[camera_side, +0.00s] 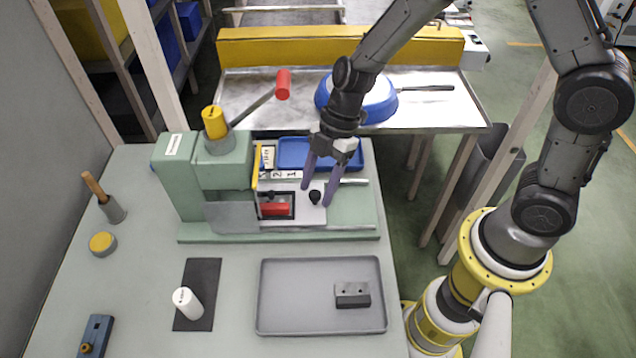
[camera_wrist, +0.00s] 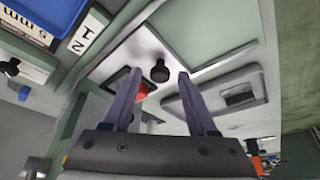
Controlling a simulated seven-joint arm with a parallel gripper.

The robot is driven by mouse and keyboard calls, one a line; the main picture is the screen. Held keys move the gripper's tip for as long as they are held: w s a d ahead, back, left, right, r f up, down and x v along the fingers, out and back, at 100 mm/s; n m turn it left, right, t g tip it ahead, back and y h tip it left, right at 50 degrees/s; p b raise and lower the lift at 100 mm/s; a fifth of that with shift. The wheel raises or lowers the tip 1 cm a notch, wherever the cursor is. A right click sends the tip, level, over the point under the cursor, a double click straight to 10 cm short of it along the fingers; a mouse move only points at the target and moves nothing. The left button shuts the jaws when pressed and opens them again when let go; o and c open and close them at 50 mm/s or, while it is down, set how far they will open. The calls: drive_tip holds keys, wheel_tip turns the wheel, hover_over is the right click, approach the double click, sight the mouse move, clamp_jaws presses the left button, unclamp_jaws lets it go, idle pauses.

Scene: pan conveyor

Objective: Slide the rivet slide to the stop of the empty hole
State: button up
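The rivet slide (camera_side: 312,213) is a pale plate on the green press, with a black knob (camera_side: 315,197) on top. In the wrist view the knob (camera_wrist: 159,71) lies between the purple fingertips, with a gap on both sides. My gripper (camera_side: 316,195) is open at the knob; I cannot tell whether the tips are down at its height. A red part (camera_side: 275,209) sits in a dark recess left of the knob. Stop labels 1 (camera_side: 291,174) and 2 (camera_side: 277,175) stand behind the slide. I cannot make out an empty hole.
The green press (camera_side: 215,165) with its red-ended lever (camera_side: 283,84) rises on the left. A blue bin (camera_side: 292,150) stands just behind the slide. A blue pan (camera_side: 375,108) lies on the conveyor behind.

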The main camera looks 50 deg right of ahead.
clamp_jaws()
idle(1.2)
